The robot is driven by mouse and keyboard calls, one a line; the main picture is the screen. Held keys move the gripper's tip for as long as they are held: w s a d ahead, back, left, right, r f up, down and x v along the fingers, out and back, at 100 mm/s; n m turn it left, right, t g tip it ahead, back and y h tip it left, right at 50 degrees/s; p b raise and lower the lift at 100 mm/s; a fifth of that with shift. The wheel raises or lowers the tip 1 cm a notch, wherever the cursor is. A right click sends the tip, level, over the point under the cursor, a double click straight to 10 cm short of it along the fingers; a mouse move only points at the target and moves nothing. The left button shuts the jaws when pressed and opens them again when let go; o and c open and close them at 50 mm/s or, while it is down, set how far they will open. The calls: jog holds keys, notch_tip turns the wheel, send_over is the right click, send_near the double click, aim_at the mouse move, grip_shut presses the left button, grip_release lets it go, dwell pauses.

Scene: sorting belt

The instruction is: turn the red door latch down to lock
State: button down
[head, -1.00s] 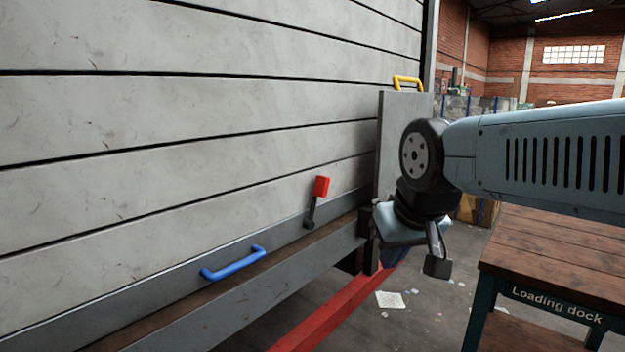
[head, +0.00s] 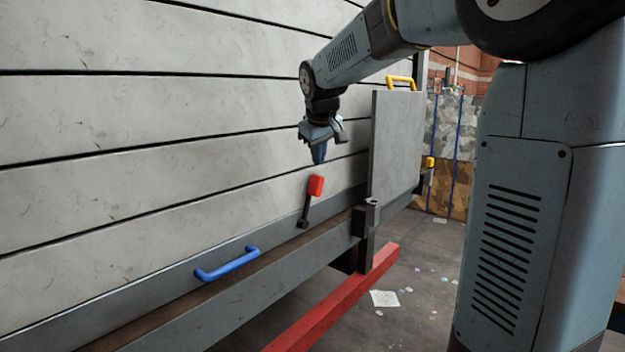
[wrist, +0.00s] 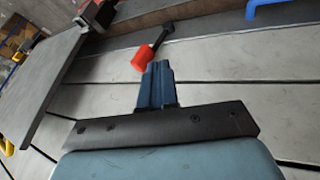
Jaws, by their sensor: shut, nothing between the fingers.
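The red door latch (head: 316,186) stands near the bottom of the grey slatted door (head: 180,115), its red grip up on a dark lever (head: 304,213). In the wrist view the red grip (wrist: 143,57) lies just beyond the fingertips, and the dark lever (wrist: 160,38) runs away from it. My gripper (head: 319,160) is shut and empty. It points down just above the red grip in the head view. In the wrist view its closed fingertips (wrist: 158,66) are beside the grip. I cannot tell whether they touch it.
A blue handle (head: 228,264) sits on the door's lower rail, left of the latch. A grey upright panel (head: 397,145) with a yellow handle (head: 401,80) stands to the right. A red bar (head: 335,300) runs low in front. Open floor lies to the right.

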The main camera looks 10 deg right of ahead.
jog(key=w+a+f+n, duration=0.1)
jog(key=w, duration=0.8)
jog(key=shift+a, duration=0.4)
jog(key=shift+f, duration=0.15)
send_near(313, 186)
notch_tip(313, 186, down, 4)
jog(key=a, duration=0.3)
jog(key=shift+w+d+f, duration=0.25)
jog(key=shift+w+d, duration=0.45)
jog(key=shift+d, duration=0.15)
jog(key=shift+w+d+f, duration=0.3)
jog(key=shift+w+d, duration=0.35)
jog(key=shift+d, duration=0.15)
jog(key=shift+d, duration=0.1)
